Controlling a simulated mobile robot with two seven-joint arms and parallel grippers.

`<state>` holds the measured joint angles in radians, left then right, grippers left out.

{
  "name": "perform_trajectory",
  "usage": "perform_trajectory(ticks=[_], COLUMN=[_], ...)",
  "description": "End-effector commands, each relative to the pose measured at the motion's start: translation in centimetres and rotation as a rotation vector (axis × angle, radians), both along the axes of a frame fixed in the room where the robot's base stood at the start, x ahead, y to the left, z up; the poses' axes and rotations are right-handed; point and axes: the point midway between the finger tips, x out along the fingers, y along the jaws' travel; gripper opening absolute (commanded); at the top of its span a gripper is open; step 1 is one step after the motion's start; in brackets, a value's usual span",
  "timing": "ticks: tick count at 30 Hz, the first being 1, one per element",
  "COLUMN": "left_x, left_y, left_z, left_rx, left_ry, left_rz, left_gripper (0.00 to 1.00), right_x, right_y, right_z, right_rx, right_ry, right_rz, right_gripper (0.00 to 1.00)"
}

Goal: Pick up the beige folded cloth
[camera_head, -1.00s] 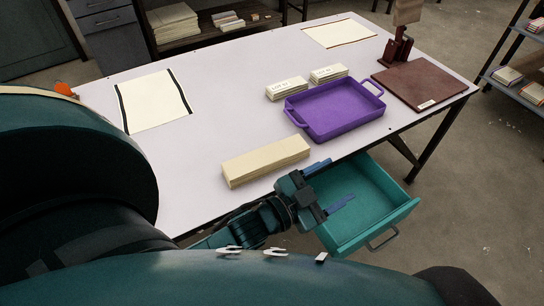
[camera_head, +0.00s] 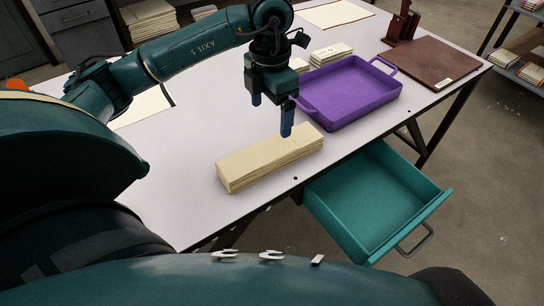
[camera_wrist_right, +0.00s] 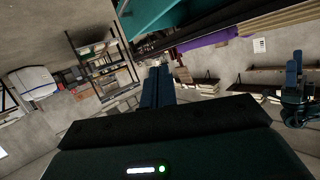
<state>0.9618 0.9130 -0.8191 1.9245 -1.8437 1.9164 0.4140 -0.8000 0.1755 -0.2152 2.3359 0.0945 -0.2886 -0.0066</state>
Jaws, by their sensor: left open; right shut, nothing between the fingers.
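The beige folded cloth (camera_head: 262,164) is a long flat stack lying near the table's front edge in the head view. My left gripper (camera_head: 272,117) points down above the cloth's far side, with its two blue fingers apart and nothing between them. The nearer fingertip overlaps the cloth's back edge in the picture; I cannot tell whether it touches. My right gripper (camera_wrist_right: 157,86) shows in the right wrist view with its fingers together and empty; it is outside the head view.
A purple tray (camera_head: 350,115) stands right of the cloth, with pale labelled stacks (camera_head: 330,54) behind it. An open teal drawer (camera_head: 440,199) juts out below the table front. A dark brown board (camera_head: 430,62) lies at the right. The white table (camera_head: 190,180) is clear left of the cloth.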

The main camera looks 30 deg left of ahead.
Motion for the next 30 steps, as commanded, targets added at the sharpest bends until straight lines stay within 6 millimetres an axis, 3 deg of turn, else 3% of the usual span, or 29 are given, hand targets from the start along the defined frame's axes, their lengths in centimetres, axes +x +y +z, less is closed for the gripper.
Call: perform_trajectory(ticks=[3, 9, 17, 25, 30], left_x=[-0.1, -0.1, -0.1, -0.1, 0.0], left_y=[0.0, -0.1, -0.2, -0.4, -0.4], left_z=[-2.6, -5.9, -7.4, -11.3, -12.0], left_rx=[0.0, -0.003, -0.005, -0.005, -0.005], left_ry=[0.008, 0.005, 0.004, 0.006, 0.002], left_rz=[-0.002, -0.003, -0.005, -0.004, -0.006], left_gripper=[0.89, 0.89, 0.89, 0.89, 0.89], right_x=[-0.1, -0.1, -0.1, -0.1, -0.2], right_y=[-0.1, -0.2, -0.3, -0.3, -0.3], right_z=[0.0, 0.1, 0.2, 0.0, 0.3], right_rx=[-0.001, -0.002, -0.003, -0.004, -0.003], right_ry=[-0.008, -0.019, -0.023, -0.03, -0.034], right_rz=[-0.002, -0.004, -0.005, -0.006, -0.007], right_gripper=[0.0, 0.0, 0.0, 0.0, 0.0])
